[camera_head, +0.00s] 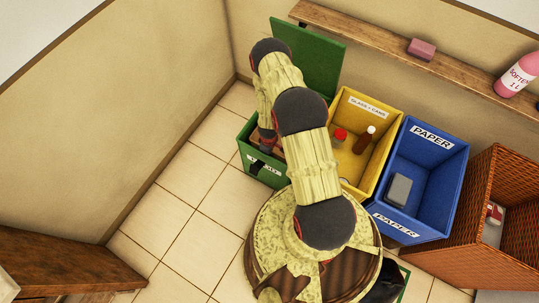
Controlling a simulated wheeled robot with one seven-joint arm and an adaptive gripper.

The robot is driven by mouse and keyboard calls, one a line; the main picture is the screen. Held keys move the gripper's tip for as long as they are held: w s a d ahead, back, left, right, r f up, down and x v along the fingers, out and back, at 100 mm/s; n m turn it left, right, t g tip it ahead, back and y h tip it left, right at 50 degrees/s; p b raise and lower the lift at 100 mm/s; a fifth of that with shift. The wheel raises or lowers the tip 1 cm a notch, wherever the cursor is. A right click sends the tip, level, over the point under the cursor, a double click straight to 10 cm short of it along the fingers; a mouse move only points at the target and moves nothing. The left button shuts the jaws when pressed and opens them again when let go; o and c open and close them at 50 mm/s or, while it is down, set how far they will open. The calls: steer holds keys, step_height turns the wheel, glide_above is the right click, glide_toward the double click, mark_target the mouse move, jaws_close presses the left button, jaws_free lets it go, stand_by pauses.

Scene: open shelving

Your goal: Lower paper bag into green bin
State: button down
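The green bin (245,153) stands left of the yellow bin, with its green lid (312,57) raised against the wall. My arm reaches over it, and my gripper (263,153) points down at the bin's opening. The arm covers much of the opening and the gripper. The fingers are small and dark, so I cannot tell whether they are open or shut. A small brown patch shows beside the gripper within the bin's outline. I cannot tell whether it is the paper bag; no paper bag shows clearly elsewhere.
A yellow bin (376,103) holds bottles. A blue paper bin (437,163) holds a grey item (399,190). A wicker basket (462,232) stands at right. A wall shelf (370,45) carries a pink block (422,48) and pink bottle (518,76). Tiled floor (190,210) at left is clear.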

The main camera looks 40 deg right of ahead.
steer(key=shift+s+f, duration=0.15)
steer(key=shift+f, duration=0.45)
steer(key=c, duration=2)
jaws_free()
steer(key=shift+s+f, duration=0.1)
steer(key=shift+o, duration=0.2)
step_height(320, 180, up, 13)
steer(key=shift+a+r, duration=0.2)
steer(key=shift+a, duration=0.05)
